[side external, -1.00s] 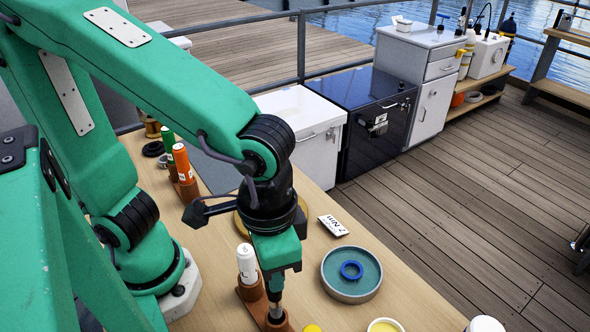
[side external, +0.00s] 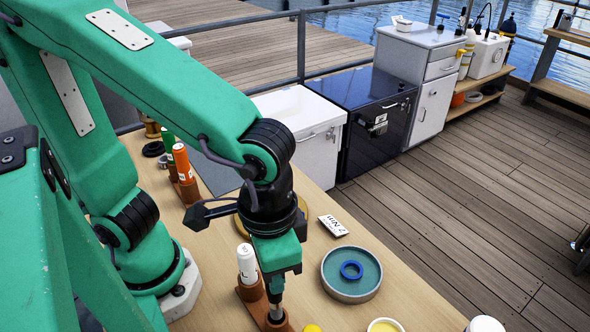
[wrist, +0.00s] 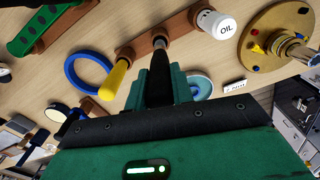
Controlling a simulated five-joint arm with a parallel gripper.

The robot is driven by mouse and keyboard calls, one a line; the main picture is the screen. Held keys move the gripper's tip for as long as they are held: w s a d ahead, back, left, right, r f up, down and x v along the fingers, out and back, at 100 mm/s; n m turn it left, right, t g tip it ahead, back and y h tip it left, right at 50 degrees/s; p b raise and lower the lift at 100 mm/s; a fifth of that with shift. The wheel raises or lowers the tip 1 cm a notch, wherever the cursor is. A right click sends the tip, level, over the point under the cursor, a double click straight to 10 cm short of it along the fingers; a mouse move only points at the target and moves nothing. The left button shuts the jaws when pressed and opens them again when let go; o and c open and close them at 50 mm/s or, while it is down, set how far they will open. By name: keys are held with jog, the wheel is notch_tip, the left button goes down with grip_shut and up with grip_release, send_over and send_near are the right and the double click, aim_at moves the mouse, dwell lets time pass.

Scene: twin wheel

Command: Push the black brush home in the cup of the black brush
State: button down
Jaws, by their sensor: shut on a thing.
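My gripper (side external: 276,292) points down at the front of the bench, shut on the black brush, whose handle is mostly hidden by the jaws. A short grey metal part of the brush (wrist: 159,41) shows beyond the fingers in the wrist view. It stands at the brown cup of the black brush (side external: 274,322); its lower end appears to be inside the cup. How deep it sits I cannot tell. My gripper (wrist: 160,62) also shows in the wrist view, above the cup's brown rack.
A white OIL marker (side external: 247,263) stands in the neighbouring cup, close to my gripper. A yellow handle (wrist: 115,76) stands on the other side. A round tray (side external: 352,289) with a blue ring (side external: 351,270) lies to the right. Orange marker (side external: 183,162) stands further back.

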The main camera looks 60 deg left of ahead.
jog(key=shift+f, duration=3.05)
dwell(0.4)
jog(key=c, duration=1.1)
grip_release()
jog(key=shift+r, duration=0.15)
notch_tip(320, 180, up, 8)
jog(key=shift+f, duration=0.25)
jog(key=w+a+r+n+t, duration=0.1)
jog(key=w+a+t, duration=0.1)
jog(key=a, duration=0.5)
jog(key=w+a+r+n+t, duration=0.1)
jog(key=w+a+r, duration=0.1)
jog(key=a, duration=0.5)
jog(key=w+a+r+n+t, duration=0.1)
jog(key=w+a+r+t, duration=0.1)
jog(key=a, duration=0.5)
jog(key=shift+w+r+t, duration=0.1)
jog(key=shift+w+t, duration=0.2)
jog(key=shift+w, duration=0.15)
